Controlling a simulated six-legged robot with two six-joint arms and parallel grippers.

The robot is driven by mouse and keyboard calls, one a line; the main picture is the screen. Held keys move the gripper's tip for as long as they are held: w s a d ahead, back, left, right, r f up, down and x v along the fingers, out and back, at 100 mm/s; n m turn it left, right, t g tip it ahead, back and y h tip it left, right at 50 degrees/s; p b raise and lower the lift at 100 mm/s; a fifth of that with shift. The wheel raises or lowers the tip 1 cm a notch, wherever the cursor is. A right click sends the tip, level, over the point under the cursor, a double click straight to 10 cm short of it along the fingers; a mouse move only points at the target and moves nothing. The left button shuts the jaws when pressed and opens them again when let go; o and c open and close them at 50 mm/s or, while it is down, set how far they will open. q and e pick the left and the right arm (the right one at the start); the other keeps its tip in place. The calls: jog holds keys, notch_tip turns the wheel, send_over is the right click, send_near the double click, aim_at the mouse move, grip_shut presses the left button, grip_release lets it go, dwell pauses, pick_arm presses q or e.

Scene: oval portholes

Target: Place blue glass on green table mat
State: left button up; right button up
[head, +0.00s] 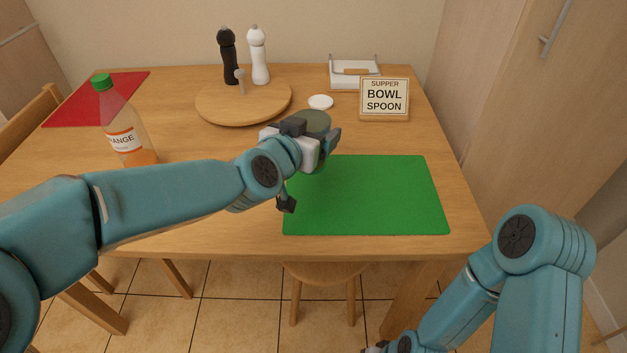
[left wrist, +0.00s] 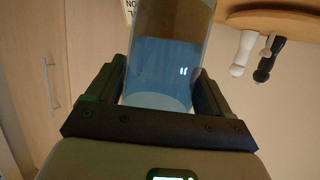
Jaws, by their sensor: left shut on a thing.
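The blue glass (left wrist: 165,60) is a clear bluish tumbler between the two dark fingers of my left gripper (left wrist: 160,90) in the left wrist view. In the head view, the glass (head: 315,119) shows as a dull grey-green round top just beyond my left gripper (head: 314,133), which is shut on it and hides most of it. The green table mat (head: 375,195) lies flat and bare at the table's near right. The gripper and glass appear at the mat's far left corner; their height is unclear. Only a sliver of my right gripper (head: 375,349) shows at the bottom edge.
Behind stand a round wooden board (head: 243,103), a black mill (head: 228,55), a white mill (head: 259,55), a small white disc (head: 320,102), a sign (head: 384,97) and a white tray (head: 355,74). An orange bottle (head: 125,125) and red mat (head: 75,103) are left.

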pick_arm(q)
jog(key=shift+f+b, duration=1.55)
jog(key=shift+f, duration=2.05)
jog(key=shift+f, duration=0.15)
jog(key=o, duration=1.2)
jog(key=shift+c, duration=0.2)
